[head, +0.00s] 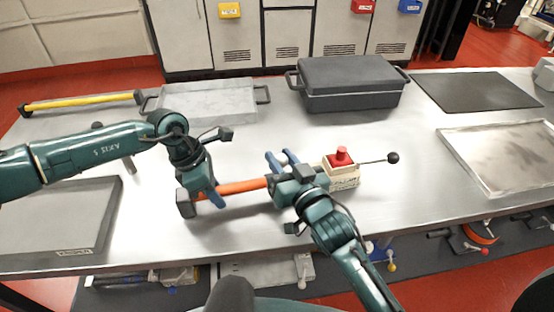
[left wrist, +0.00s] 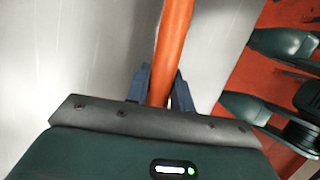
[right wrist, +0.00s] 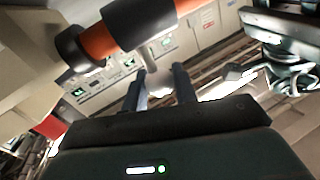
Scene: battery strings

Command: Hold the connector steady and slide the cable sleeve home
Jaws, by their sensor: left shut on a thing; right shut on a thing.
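My right gripper (head: 282,160) is shut at the sleeve's right end, beside a beige box (head: 344,180) with a red knob (head: 341,157). In the right wrist view, the sleeve (right wrist: 97,40) has a black collar (right wrist: 138,20). What lies between the right fingers is hard to make out.
A black-tipped rod (head: 393,158) sticks out right of the box. A lidded grey case (head: 350,100) and a metal tray (head: 160,105) stand behind. A yellow bar (head: 80,103) lies far left. Flat trays (head: 90,195) (head: 460,145) lie at both sides. The table between is clear.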

